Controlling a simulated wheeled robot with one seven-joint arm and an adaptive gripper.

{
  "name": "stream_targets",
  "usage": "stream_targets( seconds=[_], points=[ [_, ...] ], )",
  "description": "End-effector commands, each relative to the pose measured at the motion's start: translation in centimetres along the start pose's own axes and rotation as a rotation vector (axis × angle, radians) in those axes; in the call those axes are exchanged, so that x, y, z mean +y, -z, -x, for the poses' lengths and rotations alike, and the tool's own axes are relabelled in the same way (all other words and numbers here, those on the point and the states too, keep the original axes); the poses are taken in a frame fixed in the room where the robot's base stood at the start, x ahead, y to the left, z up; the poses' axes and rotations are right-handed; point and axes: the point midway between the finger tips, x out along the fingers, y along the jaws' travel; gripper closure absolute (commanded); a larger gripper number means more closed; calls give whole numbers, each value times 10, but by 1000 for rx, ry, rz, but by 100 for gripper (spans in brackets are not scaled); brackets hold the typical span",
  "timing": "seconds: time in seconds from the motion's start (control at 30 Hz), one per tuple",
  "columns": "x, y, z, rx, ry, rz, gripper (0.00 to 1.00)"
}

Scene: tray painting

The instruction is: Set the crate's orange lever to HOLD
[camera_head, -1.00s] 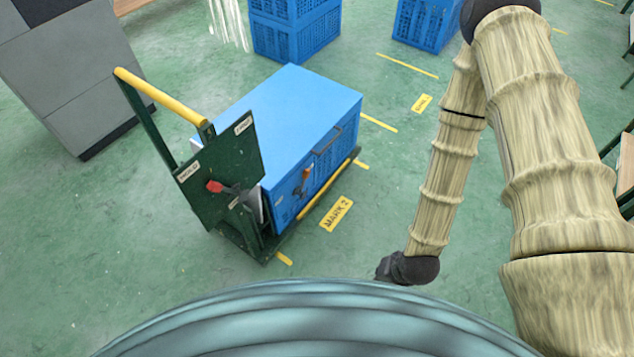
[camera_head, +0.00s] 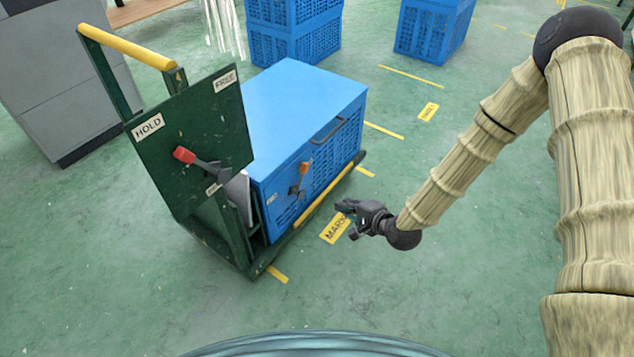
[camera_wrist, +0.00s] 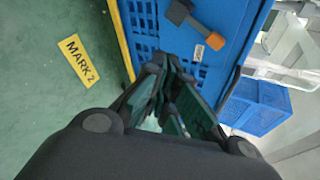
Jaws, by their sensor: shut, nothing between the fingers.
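The blue crate (camera_head: 290,110) sits on a green cart. Its orange-tipped lever (camera_head: 304,168) is on the side face towards my arm; the dark arm hangs below the orange tip, which points up. A small pale label (camera_head: 271,199) is left of it, too small to read. The wrist view also shows the lever (camera_wrist: 215,41) on the crate face, with a label (camera_wrist: 199,53) near its orange tip. My gripper (camera_head: 346,219) is shut and empty, in front of and right of the crate, apart from the lever. It fills the wrist view's middle (camera_wrist: 170,75).
The cart's green panel (camera_head: 195,140) bears HOLD and FREE plates and a separate red-tipped lever (camera_head: 184,155). A yellow rail (camera_head: 325,195) runs along the cart's near edge. Green floor with a MARK sign (camera_head: 333,232) lies open around my gripper. Blue crates (camera_head: 293,40) stand behind.

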Motion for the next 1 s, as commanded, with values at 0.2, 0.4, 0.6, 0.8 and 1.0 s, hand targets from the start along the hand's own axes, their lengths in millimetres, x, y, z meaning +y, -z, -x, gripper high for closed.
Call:
stream_targets(
  seconds=[0.2, 0.4, 0.6, 0.8, 1.0],
  points=[
    [-18, 24, -41, -42, 166, -155, 100],
    [-40, 36, -56, -87, 265, -251, 100],
    [-50, 40, -60, -107, 300, -289, 100],
    [-52, 39, -60, -109, 302, -292, 100],
    [-52, 39, -62, -108, 301, -291, 100]
  ],
)
